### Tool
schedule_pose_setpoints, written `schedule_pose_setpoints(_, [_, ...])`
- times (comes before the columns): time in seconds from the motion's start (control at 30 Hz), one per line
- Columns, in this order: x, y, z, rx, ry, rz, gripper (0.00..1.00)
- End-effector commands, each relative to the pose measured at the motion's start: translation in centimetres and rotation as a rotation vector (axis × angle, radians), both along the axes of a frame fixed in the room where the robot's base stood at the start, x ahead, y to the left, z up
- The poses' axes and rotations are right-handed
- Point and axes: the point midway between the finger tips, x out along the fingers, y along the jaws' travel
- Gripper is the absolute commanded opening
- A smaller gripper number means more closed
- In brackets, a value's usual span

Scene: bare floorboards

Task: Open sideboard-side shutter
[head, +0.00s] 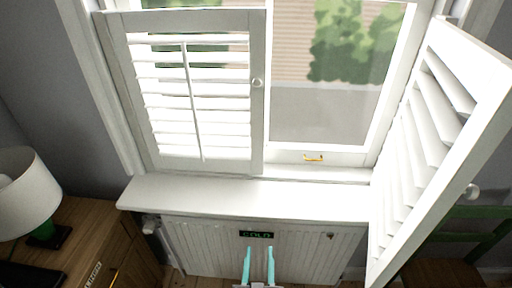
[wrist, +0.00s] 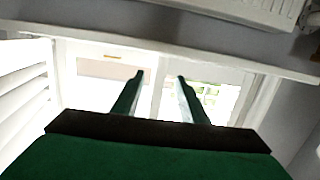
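The left shutter (head: 115,60), on the sideboard (head: 80,215) side, is a white louvred panel with a tilt rod. It lies closed across the left half of the window. Its round white knob (head: 257,82) is on its right stile. The right shutter (head: 455,90) is swung out into the room, and a white knob (head: 472,191) shows at its edge. My gripper (head: 259,250) has teal fingers, which are apart and empty. It is low in front of the radiator, well below the left shutter's knob. The fingers also show in the wrist view (wrist: 160,77).
A white sill (head: 230,197) projects above the radiator cover (head: 200,245), which has a dark "COLD" label. A lamp (head: 28,195) with a green base stands on the wooden sideboard. A green chair (head: 470,237) is behind the right shutter. A brass handle (head: 313,158) is on the window's lower rail.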

Motion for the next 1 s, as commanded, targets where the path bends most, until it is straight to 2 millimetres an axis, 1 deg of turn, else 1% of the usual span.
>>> schedule_pose_setpoints(0.03, [1.6, 0.2, 1.3, 0.000, -0.015, 0.002, 0.39])
schedule_pose_setpoints(0.2, [6.0, 0.7, 4.9, -0.001, -0.033, 0.001, 0.39])
schedule_pose_setpoints(0.37, [9.6, 1.1, 9.0, -0.001, -0.049, -0.001, 0.39])
schedule_pose_setpoints(0.5, [12.4, 1.4, 13.0, -0.001, -0.064, -0.005, 0.39])
schedule_pose_setpoints(0.67, [15.1, 1.9, 18.0, 0.002, -0.081, -0.008, 0.39])
schedule_pose_setpoints(0.8, [16.9, 2.3, 22.7, 0.006, -0.096, -0.012, 0.39])
schedule_pose_setpoints(0.87, [17.5, 2.4, 24.8, 0.008, -0.102, -0.013, 0.39])
schedule_pose_setpoints(1.0, [18.5, 2.7, 29.8, 0.014, -0.117, -0.019, 0.39])
